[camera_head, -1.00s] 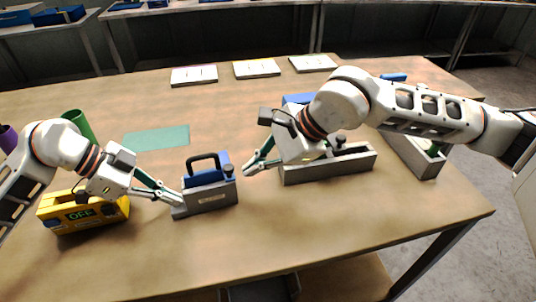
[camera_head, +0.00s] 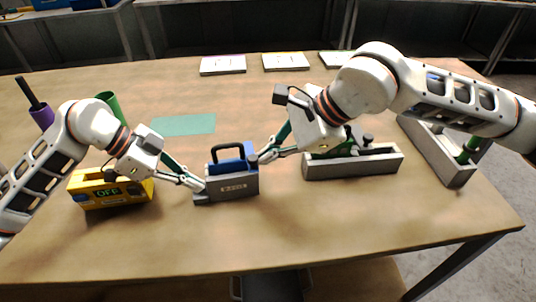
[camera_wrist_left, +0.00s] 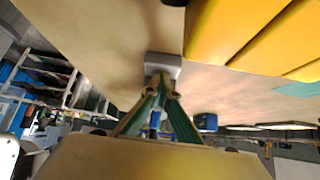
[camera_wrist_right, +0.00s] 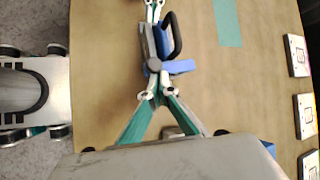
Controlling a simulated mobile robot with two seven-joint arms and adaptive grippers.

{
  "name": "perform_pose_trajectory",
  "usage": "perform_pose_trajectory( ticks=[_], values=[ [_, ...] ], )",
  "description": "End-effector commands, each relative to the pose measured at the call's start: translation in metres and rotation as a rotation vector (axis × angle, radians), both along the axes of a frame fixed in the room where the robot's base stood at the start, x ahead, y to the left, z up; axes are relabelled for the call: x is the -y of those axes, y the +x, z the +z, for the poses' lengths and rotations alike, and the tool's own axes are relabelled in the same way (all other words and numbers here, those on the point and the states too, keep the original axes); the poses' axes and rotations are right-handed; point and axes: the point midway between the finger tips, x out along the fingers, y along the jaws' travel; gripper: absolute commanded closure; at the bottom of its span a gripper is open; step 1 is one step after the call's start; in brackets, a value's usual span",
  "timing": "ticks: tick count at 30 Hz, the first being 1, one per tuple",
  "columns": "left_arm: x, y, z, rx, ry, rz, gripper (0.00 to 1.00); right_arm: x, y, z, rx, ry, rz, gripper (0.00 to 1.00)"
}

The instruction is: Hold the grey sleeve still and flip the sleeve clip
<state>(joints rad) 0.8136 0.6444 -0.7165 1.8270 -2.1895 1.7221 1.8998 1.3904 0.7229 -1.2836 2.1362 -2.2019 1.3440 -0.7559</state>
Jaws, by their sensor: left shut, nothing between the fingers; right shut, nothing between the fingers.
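The grey sleeve (camera_head: 232,187) stands on the table around a blue block (camera_head: 236,163) with a black handle. I cannot tell whether either gripper touches.
A yellow box (camera_head: 110,192) reading OFF stands left, behind my left arm. A longer grey holder (camera_head: 355,165) stands to the right under my right arm, with another (camera_head: 445,160) farther right. A green mat (camera_head: 184,125) lies behind. The front table is clear.

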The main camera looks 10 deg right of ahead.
Motion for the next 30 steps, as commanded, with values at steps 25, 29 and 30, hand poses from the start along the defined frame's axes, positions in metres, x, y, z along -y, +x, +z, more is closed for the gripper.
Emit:
perform_pose_trajectory(
  ticks=[25, 29, 30],
  values=[
    [-0.001, -0.003, -0.008, -0.013, 0.008, 0.000, 1.00, -0.002, 0.013, 0.020, -0.278, -0.027, -0.001, 1.00],
    [-0.001, -0.003, -0.008, -0.013, 0.008, 0.000, 1.00, -0.003, 0.019, 0.028, -0.402, -0.038, -0.001, 1.00],
    [-0.001, -0.003, -0.008, -0.013, 0.008, 0.000, 1.00, -0.004, 0.021, 0.030, -0.441, -0.042, -0.001, 1.00]
  ],
)
